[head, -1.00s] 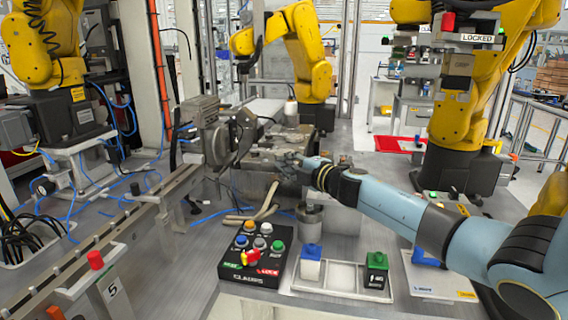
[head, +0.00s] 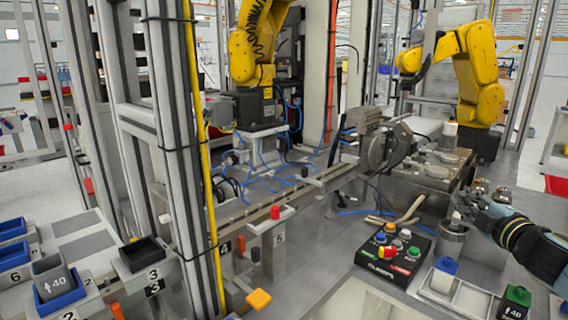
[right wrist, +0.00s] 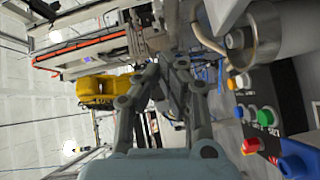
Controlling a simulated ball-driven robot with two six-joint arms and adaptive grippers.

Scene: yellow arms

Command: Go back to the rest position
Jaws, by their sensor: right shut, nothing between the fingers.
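My right gripper (head: 468,207) comes in from the right edge of the head view on a light-blue arm. It is shut and empty, just above a metal cylinder (head: 452,238) beside the machine fixture. I cannot tell if it touches the cylinder. In the right wrist view, the grey fingers of the right gripper (right wrist: 174,64) come together with nothing between them. My left gripper is not in view.
A metal post (head: 185,150) stands at left. Yellow robot arms (head: 478,75) stand behind.

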